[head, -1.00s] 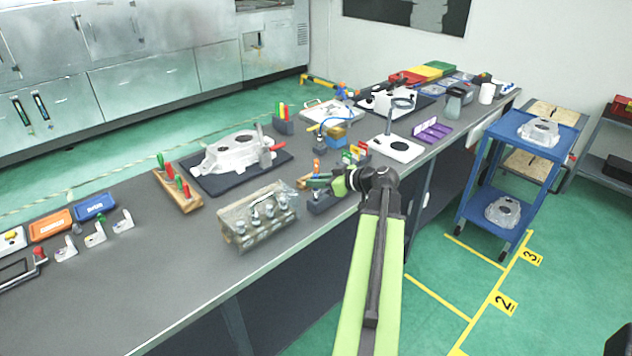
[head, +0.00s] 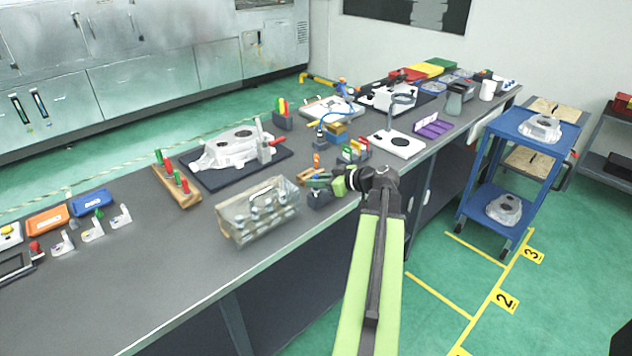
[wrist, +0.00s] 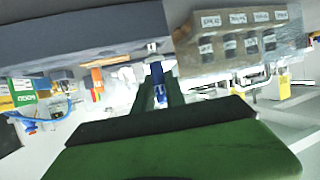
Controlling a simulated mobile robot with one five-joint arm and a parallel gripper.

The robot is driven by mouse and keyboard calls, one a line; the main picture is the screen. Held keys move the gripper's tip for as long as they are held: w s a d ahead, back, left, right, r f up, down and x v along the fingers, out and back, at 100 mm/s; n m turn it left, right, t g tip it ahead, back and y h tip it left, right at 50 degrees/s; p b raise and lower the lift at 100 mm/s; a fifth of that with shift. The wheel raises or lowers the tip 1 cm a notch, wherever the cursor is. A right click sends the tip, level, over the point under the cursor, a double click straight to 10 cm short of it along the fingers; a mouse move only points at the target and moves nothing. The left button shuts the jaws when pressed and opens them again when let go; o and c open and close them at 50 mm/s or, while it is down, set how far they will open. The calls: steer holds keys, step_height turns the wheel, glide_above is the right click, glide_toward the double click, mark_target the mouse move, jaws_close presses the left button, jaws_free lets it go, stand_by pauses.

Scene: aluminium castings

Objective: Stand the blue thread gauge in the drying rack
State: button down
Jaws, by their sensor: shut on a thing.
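My gripper (head: 322,182) is low over the bench, just right of the clear-covered box, at a small dark block (head: 321,198). In the wrist view its dark fingers (wrist: 158,92) are shut on the narrow blue thread gauge (wrist: 158,84), whose far end lies close to a dark grey surface. I cannot tell whether the gauge is still touching the block. A wooden rack (head: 178,190) with upright red and green handled pieces stands to the left. No frame makes clear which holder is the drying rack.
The clear-covered box (head: 258,210) stands close left of my gripper; its labelled side shows in the wrist view (wrist: 240,42). A holder with coloured pieces (head: 354,152) is just behind. A casting (head: 232,148) lies on a dark mat.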

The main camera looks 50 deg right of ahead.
steer(key=shift+f+b, duration=0.7)
steer(key=shift+f, duration=0.15)
steer(key=c, duration=1.3)
jaws_free()
steer(key=shift+r, duration=0.1)
steer(key=p+v, duration=0.6)
steer(key=v, duration=1.1)
steer(key=shift+s+r+p, duration=0.15)
steer(key=shift+s+p, duration=0.05)
steer(key=shift+p, duration=0.15)
